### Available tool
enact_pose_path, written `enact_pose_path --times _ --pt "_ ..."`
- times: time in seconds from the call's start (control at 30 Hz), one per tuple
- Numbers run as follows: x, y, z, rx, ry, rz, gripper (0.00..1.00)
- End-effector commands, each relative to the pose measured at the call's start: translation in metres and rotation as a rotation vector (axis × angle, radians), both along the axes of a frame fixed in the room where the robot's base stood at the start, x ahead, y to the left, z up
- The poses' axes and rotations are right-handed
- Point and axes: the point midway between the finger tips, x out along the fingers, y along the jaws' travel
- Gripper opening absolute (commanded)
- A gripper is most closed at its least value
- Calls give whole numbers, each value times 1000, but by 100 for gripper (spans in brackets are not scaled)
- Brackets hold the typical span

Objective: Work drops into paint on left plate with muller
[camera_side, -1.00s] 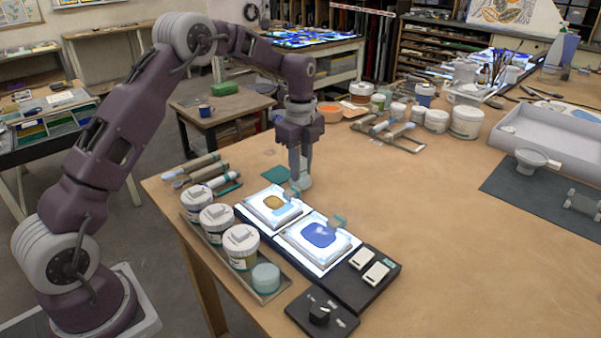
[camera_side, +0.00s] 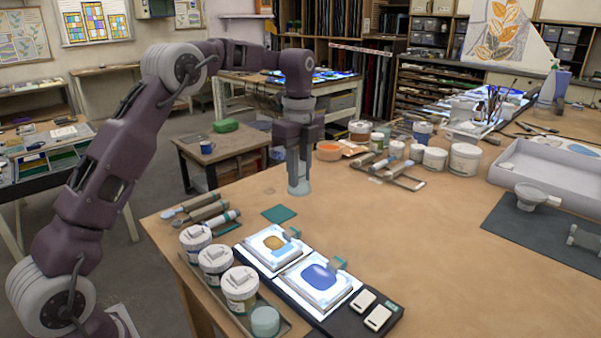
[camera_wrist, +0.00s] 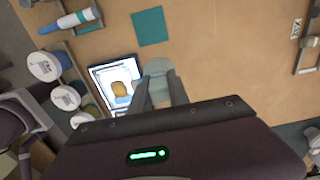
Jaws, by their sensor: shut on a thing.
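My gripper (camera_side: 299,165) points down and is shut on a pale glass muller (camera_side: 299,187). The muller also shows between the fingertips in the wrist view (camera_wrist: 160,68). It is beyond the plates and right of the teal square, apart from both; I cannot tell whether it touches the table. The left plate (camera_side: 250,246) lies on a lit panel and bears an ochre paint patch (camera_side: 276,243). It also shows in the wrist view (camera_wrist: 97,75), partly hidden by a finger. The other plate (camera_side: 291,277) bears a blue patch (camera_side: 318,277).
A tray of lidded jars (camera_side: 240,283) stands left of the plates. A teal square (camera_side: 278,213) lies flat behind them. Tubes (camera_side: 205,212) lie at the table's left edge. White jars (camera_side: 434,157) stand at the back. The table's middle right is clear.

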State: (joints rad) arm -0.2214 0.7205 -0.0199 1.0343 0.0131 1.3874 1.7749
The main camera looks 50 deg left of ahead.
Motion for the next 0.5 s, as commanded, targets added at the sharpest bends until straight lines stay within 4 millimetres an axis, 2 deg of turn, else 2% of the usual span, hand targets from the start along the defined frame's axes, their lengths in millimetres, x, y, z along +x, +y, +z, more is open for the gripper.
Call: enact_pose_path --times 0.3,0.4,0.5 --pt "-87 -16 0 0 -2 1 0" --pt "-106 -20 -3 1 -2 0 0" --pt "-113 -22 -12 0 1 0 0"
